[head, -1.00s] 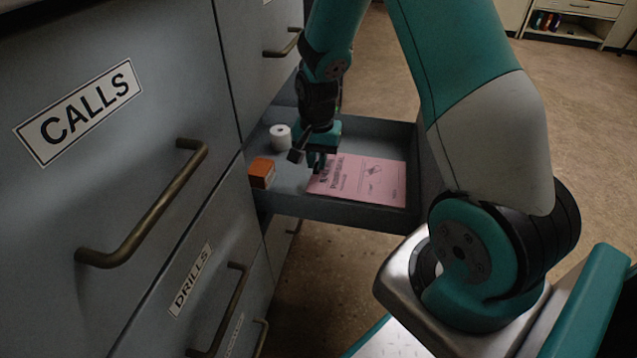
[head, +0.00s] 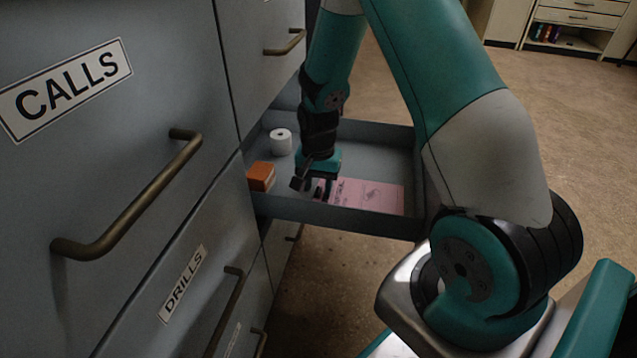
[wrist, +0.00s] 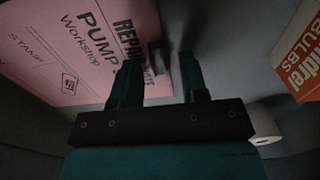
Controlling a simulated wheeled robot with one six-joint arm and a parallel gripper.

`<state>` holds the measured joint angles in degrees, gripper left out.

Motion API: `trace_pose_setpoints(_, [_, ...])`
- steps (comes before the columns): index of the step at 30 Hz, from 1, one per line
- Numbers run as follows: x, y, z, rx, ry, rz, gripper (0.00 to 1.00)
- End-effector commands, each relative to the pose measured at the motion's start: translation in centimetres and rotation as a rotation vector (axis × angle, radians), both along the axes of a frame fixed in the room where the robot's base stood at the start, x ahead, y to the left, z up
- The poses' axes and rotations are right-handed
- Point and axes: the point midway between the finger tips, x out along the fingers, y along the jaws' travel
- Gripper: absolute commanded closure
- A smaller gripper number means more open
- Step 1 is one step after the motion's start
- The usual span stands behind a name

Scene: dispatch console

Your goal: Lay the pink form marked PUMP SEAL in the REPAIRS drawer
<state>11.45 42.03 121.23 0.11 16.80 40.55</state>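The pink form (head: 372,196) lies in an open grey drawer (head: 342,216), seemingly flat on its floor. In the wrist view the form (wrist: 75,50) reads REPAIR NOTE, PUMP and Workshop, with a STAMP mark; part of its print is hidden by a finger. My gripper (head: 322,192) is low inside the drawer, over the form's left end. In the wrist view my gripper (wrist: 172,62) shows its fingers apart, with the form's edge near the left finger and bare drawer floor between the tips. The open drawer's label is not in view.
An orange box (head: 261,176), marked BULBS in the wrist view (wrist: 300,55), and a white roll (head: 281,141) stand at the drawer's left. Closed drawers labelled CALLS (head: 66,88) and DRILLS (head: 183,284), with protruding handles, are at left. Open floor lies beyond.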

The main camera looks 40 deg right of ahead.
Motion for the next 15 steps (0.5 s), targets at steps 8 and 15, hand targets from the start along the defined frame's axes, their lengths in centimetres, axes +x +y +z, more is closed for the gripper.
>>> trace_pose_setpoints(8, [0.0, 0.0, 0.5, 0.0, -0.001, 0.0, 0.6])
trace_pose_setpoints(15, [0.1, 0.0, 5.1, 0.0, -0.003, 0.0, 0.6])
